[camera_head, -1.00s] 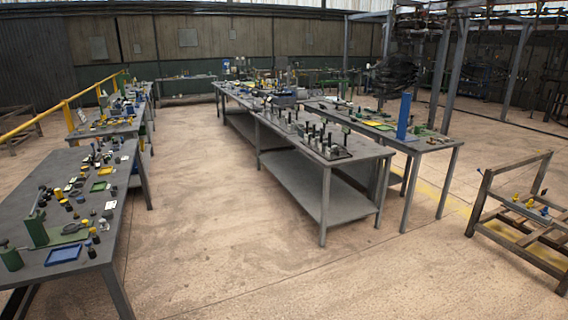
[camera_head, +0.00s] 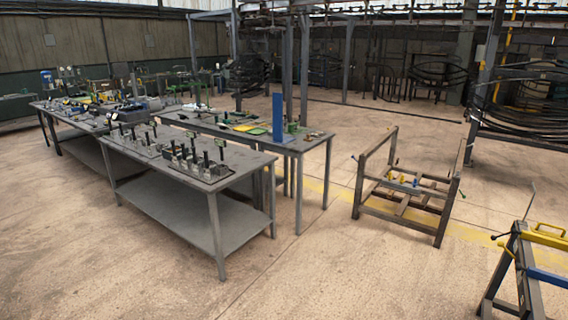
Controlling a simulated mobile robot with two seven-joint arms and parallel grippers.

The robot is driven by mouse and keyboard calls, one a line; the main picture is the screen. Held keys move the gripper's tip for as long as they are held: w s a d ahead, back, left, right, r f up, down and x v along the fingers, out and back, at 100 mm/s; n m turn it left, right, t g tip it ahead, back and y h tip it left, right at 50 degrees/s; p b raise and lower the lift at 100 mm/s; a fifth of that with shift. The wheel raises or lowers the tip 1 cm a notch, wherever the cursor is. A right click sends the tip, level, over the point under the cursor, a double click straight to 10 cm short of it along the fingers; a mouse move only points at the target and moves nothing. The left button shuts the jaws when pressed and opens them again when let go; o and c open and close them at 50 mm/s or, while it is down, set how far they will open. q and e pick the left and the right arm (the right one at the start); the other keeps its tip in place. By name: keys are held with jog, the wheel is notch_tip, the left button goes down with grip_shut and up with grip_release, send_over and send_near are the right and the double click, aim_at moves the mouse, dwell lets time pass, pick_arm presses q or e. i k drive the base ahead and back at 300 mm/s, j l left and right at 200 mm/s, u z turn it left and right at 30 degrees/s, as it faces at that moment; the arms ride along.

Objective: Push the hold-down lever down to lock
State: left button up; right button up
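The hold-down lever cannot be told for certain at this distance. Several small clamp-like fixtures with upright black handles (camera_head: 204,158) stand in rows on the near grey workbench (camera_head: 235,188). A metal rack frame (camera_head: 446,208) stands on the floor right of the middle, with small yellow and blue parts on its cross bars. A second frame (camera_head: 520,262) is cut off at the right edge, with a yellow handle (camera_head: 548,236) and a blue bar (camera_head: 548,277) on it. Neither of my grippers is in view.
A blue upright post (camera_head: 278,117) stands on the bench behind. More benches with tools run to the far left. Dark rack structures stand along the back right. The concrete floor (camera_head: 340,275) in front is clear between the workbench and the right frames.

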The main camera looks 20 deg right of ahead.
aim_at(501, 243)
jog(key=i+l+z, duration=0.15)
jog(key=i+z, duration=0.15)
jog(key=z, duration=0.15)
jog(key=i+z, duration=0.35)
jog(key=z, duration=0.15)
jog(key=i+z, duration=0.3)
jog(key=z, duration=0.15)
jog(key=i+z, duration=0.4)
jog(key=i, duration=0.35)
jog(key=i+j+z, duration=0.1)
jog(key=i+z, duration=0.35)
jog(key=i, duration=0.25)
jog(key=i+l+u, duration=0.15)
jog(key=i, duration=0.35)
jog(key=i+l+u, duration=0.15)
jog(key=i, duration=0.3)
